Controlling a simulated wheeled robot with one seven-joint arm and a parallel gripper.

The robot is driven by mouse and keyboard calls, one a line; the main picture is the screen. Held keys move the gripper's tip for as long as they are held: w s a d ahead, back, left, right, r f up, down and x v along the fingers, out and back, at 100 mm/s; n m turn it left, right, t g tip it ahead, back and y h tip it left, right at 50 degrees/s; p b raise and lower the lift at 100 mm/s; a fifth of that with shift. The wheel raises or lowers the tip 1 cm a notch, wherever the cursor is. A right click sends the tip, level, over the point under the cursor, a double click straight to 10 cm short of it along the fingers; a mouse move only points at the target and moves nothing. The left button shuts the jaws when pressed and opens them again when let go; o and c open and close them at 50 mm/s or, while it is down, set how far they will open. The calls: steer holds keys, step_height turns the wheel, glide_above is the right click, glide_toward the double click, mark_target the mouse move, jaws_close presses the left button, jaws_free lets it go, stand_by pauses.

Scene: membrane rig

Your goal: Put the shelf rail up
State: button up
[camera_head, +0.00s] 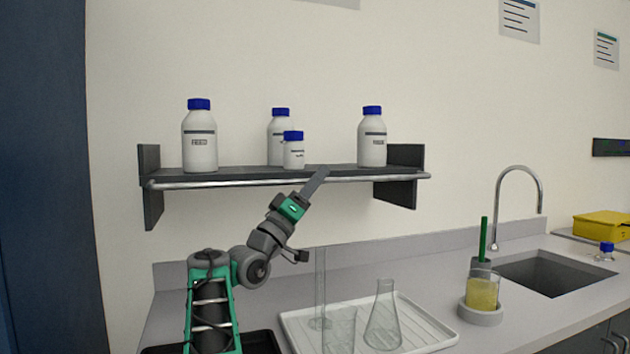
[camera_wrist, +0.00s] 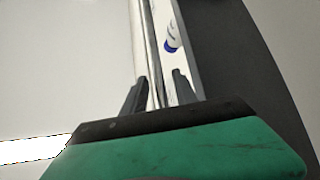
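The dark wall shelf (camera_head: 240,175) carries bottles on its top. The silver shelf rail (camera_head: 210,184) runs along its front, level with or just below the shelf edge, and spans from end to end. My gripper (camera_head: 322,172) is at the front of the shelf, right of the middle, by the rail. In the wrist view, the fingers of my gripper (camera_wrist: 158,85) stand apart, with the rail (camera_wrist: 146,50) passing between them, nearer the left finger. I cannot tell whether a finger touches it.
A large white bottle (camera_head: 200,150), a second bottle (camera_head: 279,125), a small bottle (camera_head: 293,152) and a right bottle (camera_head: 372,140) stand on the shelf; the small one is close to my gripper. Glassware (camera_head: 383,320) stands on a white tray (camera_head: 430,335) below. A sink (camera_head: 545,272) is at right.

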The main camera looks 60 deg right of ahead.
jaws_close()
stand_by(0.5)
steer(key=shift+r+n+p, duration=0.15)
steer(key=shift+n+p, duration=0.15)
steer(key=shift+p, duration=0.05)
